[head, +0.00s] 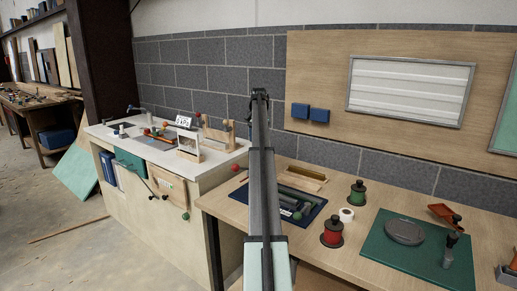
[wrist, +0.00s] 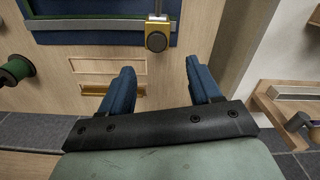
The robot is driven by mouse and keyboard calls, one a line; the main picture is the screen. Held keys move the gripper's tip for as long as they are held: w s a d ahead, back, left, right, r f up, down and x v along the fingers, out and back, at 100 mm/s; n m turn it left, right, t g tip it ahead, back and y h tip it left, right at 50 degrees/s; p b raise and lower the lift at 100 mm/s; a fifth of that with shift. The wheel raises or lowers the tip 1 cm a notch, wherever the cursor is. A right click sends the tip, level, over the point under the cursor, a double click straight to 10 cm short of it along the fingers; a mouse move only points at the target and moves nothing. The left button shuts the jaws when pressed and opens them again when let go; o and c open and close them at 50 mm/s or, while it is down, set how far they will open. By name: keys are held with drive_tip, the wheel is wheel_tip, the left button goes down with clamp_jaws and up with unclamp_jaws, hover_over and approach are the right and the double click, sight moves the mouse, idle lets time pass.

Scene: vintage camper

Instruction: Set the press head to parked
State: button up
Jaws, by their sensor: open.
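My gripper (wrist: 158,78) is open with nothing between its two blue fingers. In the head view my arm reaches up the middle and covers part of the bench. In the wrist view a brass block with a dark round knob (wrist: 156,40) sits at the edge of a dark blue tray (wrist: 80,8), with a silver rod above it. It lies beyond my fingertips, apart from them. I cannot tell whether this is the press head. The tray also shows in the head view (head: 317,211), partly behind my arm.
A wooden tray (head: 309,174), a green spool (head: 357,192), a red spool (head: 332,234) and a white roll (head: 346,215) stand on the bench. A green mat (head: 388,254) lies at right. A white counter (head: 215,158) stands left; a block wall (head: 210,70) runs behind.

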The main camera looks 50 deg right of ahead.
drive_tip(key=shift+r, duration=2.2)
